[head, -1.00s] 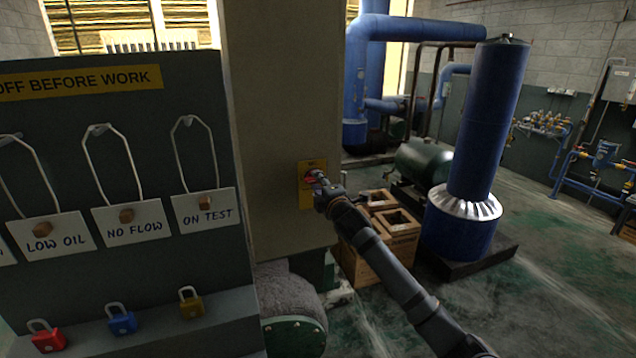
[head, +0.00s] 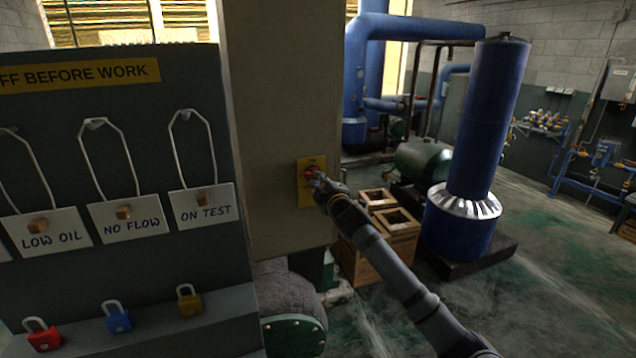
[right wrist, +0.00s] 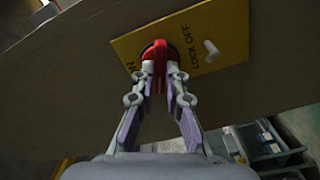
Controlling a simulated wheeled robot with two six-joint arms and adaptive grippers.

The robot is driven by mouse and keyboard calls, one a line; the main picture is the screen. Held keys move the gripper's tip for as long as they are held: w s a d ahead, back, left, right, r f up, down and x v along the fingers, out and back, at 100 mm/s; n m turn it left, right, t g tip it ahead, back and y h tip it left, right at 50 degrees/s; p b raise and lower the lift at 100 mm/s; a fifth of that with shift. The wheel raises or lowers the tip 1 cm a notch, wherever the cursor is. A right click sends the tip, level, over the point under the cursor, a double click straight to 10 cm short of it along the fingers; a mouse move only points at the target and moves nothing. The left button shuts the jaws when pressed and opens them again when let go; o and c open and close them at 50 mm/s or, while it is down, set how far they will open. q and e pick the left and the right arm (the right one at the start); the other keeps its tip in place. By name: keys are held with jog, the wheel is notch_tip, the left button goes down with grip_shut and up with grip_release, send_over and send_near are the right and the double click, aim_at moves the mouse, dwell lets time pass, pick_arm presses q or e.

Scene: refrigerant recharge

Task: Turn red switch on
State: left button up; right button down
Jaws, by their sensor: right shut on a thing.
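The red switch (right wrist: 160,55) is a rotary handle on a yellow plate (right wrist: 206,38) in the right wrist view. The plate carries the words "LOCK OFF", partly hidden "ON" lettering and a small pale peg. In the head view the red switch (head: 309,173) sits on the yellow plate on the side of a beige column. My right gripper (right wrist: 160,72) is shut on the red handle, one finger on each side. In the head view my right gripper (head: 318,181) covers part of the switch. My left gripper is not in view.
A dark board with hanging tags (head: 206,206) and padlocks (head: 118,317) stands left of the column (head: 285,120). Wooden crates (head: 385,262) and a blue cylinder (head: 485,130) stand behind my right arm. Open floor lies at the right.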

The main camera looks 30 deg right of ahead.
jog(key=m, duration=0.1)
jog(key=m+b, duration=0.1)
jog(key=m, duration=0.2)
jog(key=shift+f+m, duration=0.25)
jog(key=shift+m, duration=0.05)
jog(key=shift+m+b, duration=1.05)
jog(key=shift+m, duration=1.15)
jog(key=shift+f, duration=0.1)
